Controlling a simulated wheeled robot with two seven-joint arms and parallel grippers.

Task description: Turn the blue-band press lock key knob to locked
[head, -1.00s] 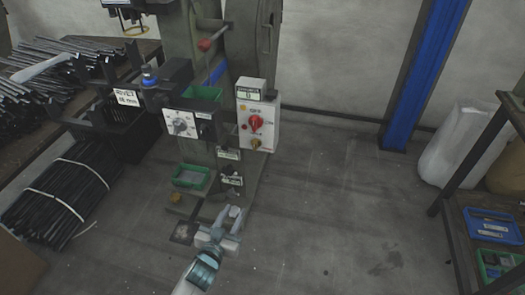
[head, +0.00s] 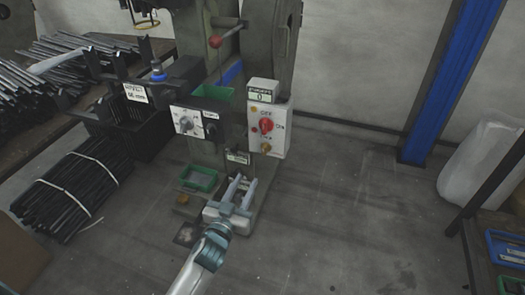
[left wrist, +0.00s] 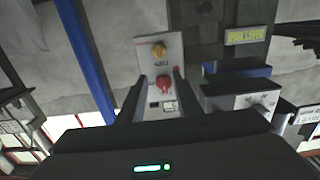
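The press with the blue band (head: 232,74) stands centre-left in the head view. Its white control box (head: 284,140) carries a red rotary knob (head: 266,125) with a brass-coloured knob (head: 266,147) below it. A panel to its left has a white dial (head: 186,122) and a dark knob (head: 211,127). Labels are too small to read, so the lock setting is unclear. My left gripper (head: 243,182) is open and empty, low in front of the press. In the left wrist view, its fingers frame the red knob (left wrist: 165,82); the brass-coloured knob (left wrist: 159,50) shows above, apart from the fingers. My right gripper is not in view.
A green bin (head: 199,179) sits low on the press, left of my gripper. A bundle of dark rods (head: 75,185) lies on the floor at left. A shelf with blue bins (head: 508,249) stands at right. The floor between is clear.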

